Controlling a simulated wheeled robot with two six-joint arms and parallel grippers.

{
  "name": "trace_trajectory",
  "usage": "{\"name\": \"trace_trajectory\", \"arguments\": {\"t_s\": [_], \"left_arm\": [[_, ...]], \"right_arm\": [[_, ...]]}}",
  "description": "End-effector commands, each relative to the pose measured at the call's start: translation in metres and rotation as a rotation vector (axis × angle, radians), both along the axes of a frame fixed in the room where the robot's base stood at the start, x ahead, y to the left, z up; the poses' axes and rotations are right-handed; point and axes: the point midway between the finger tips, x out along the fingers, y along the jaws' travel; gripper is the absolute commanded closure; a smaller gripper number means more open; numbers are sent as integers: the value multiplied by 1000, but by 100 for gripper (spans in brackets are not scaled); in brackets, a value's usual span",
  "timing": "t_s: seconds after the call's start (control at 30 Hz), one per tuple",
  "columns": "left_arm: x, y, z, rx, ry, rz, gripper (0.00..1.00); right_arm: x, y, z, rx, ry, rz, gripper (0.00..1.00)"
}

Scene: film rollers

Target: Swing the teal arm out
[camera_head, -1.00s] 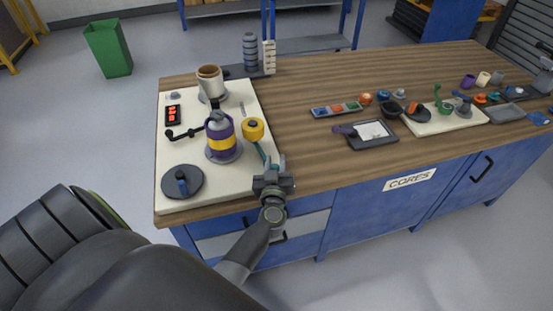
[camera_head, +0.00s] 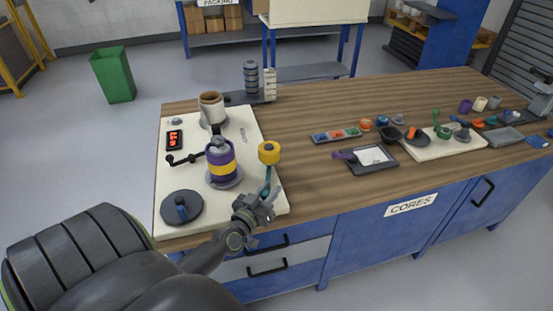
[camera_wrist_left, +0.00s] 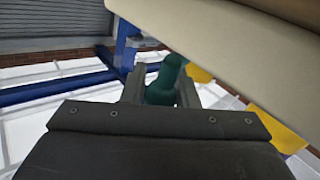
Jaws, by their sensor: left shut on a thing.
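The teal arm (camera_head: 267,181) carries a yellow roller (camera_head: 269,152) at the right edge of the cream board (camera_head: 232,203). My left gripper (camera_head: 266,203) is at the arm's near end, by the board's front right corner. In the left wrist view the teal end (camera_wrist_left: 165,82) stands between the two fingers, and the gripper is shut on it. Part of the yellow roller (camera_wrist_left: 285,137) shows at the right there. A purple and yellow roll (camera_head: 221,164) stands on the board, left of the yellow roller and apart from it. My right gripper is not in view.
The board also bears a dark round disc (camera_head: 181,208), a black crank (camera_head: 184,158), a red display (camera_head: 174,140) and a cream cup-shaped roll (camera_head: 211,107). A dark tray (camera_head: 372,159) lies to the right. Bare wood separates board and tray.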

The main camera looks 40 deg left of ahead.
Motion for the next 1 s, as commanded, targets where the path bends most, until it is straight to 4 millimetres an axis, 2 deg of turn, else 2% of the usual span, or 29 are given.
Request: {"name": "trace_trajectory", "arguments": {"t_s": [0.4, 0.43, 0.57, 0.87, 1.0], "left_arm": [[-1, 2, 0, 1, 2, -3, 100], [-1, 2, 0, 1, 2, -3, 69], [-1, 2, 0, 1, 2, -3, 52], [-2, 1, 0, 1, 1, -3, 52], [-14, 0, -2, 0, 4, -3, 52]], "right_arm": [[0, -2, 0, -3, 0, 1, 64], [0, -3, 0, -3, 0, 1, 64], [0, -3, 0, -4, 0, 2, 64], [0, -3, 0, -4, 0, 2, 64], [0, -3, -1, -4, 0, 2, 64]]}}
